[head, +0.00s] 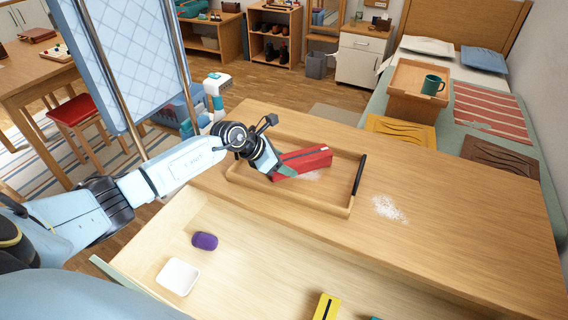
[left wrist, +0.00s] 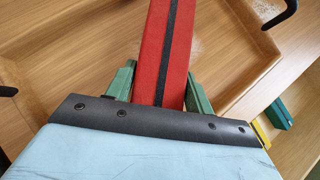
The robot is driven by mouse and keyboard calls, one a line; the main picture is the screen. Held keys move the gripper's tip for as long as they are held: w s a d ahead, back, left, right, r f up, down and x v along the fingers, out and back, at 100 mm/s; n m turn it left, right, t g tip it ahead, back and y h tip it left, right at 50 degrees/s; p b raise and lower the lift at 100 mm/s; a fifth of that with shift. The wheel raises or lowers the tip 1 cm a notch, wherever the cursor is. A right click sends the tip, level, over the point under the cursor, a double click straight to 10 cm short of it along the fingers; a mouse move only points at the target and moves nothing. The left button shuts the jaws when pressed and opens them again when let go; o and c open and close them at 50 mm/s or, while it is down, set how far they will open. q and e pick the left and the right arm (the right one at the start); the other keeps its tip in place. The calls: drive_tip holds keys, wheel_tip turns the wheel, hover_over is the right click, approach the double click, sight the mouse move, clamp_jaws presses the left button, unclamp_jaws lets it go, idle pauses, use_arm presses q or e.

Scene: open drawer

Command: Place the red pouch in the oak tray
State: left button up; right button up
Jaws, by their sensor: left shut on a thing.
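The red pouch (head: 304,160) is a long red block shape with a dark stripe along it, seen in the head view over the oak tray (head: 322,208). My left gripper (head: 282,172) is shut on one end of the pouch. In the left wrist view the pouch (left wrist: 168,45) runs forward from between the green fingers. The tray's rim also shows there (left wrist: 232,97). The pouch is inside the tray's outline; I cannot tell whether it touches the tray floor. The tray has dark handles. My right gripper is not seen.
Below the tray a drawer (head: 232,275) is open, holding a purple item (head: 204,241), a white dish (head: 178,277) and a yellow item (head: 326,307). White specks (head: 388,208) lie on the tabletop to the right, which is otherwise clear.

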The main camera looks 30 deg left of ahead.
use_arm(q)
drive_tip(key=shift+f, duration=0.1)
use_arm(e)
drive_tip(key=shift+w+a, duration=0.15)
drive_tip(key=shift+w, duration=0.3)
use_arm(q)
drive_tip(key=o, duration=1.1)
drive_tip(key=shift+o, duration=0.2)
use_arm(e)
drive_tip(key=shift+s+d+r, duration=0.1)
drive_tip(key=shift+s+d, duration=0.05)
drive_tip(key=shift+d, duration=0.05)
use_arm(q)
drive_tip(key=shift+v, duration=0.8)
drive_tip(key=p+v, duration=0.2)
drive_tip(key=v, duration=0.8)
drive_tip(key=shift+r, duration=0.25)
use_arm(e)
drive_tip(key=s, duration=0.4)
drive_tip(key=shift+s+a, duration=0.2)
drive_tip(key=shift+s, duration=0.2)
